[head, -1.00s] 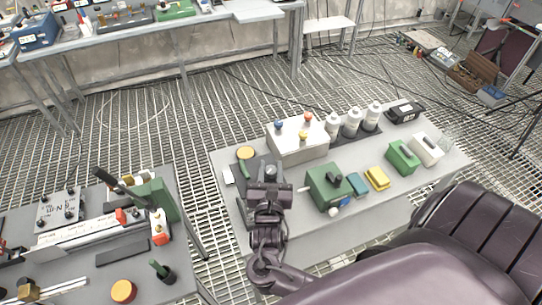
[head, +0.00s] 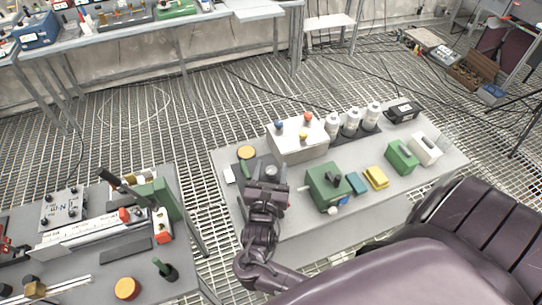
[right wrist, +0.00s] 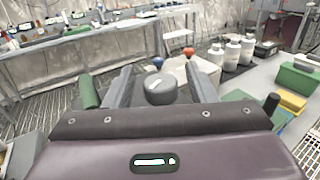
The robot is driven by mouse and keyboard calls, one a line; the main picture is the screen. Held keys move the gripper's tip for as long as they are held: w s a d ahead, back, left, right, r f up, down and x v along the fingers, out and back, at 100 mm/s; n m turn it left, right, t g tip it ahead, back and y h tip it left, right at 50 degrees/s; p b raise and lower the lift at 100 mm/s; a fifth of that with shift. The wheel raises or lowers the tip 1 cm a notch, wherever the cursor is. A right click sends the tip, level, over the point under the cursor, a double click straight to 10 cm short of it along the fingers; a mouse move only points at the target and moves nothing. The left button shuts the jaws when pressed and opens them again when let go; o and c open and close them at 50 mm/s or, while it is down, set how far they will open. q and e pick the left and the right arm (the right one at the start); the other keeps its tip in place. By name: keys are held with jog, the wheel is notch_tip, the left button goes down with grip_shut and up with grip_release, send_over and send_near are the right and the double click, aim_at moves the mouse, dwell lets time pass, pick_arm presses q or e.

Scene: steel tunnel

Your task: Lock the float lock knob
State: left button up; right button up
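A dark grey round knob (head: 271,172), which I take for the float lock knob, sits on a dark device on the right-hand grey table. In the right wrist view the knob (right wrist: 161,90) shows a pale reflection on top and stands between my two fingers, with gaps beside it. My right gripper (head: 269,184) is over the front of that device, its fingers apart; in the right wrist view the open fingers (right wrist: 161,84) flank the knob. My gripper and arm hide part of the device. My left gripper is not in view.
An orange-topped round part (head: 246,153) is behind the gripper. A white box with coloured knobs (head: 299,146) and a green box (head: 328,189) stand to the right. Several white bottles (head: 352,122) are further back. A cluttered left table (head: 190,290) is separated by a floor gap.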

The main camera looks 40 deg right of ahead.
jog(key=shift+s+a+f, duration=0.1)
jog(key=shift+s+a, duration=0.2)
jog(key=v, duration=0.7)
jog(key=shift+b, duration=0.45)
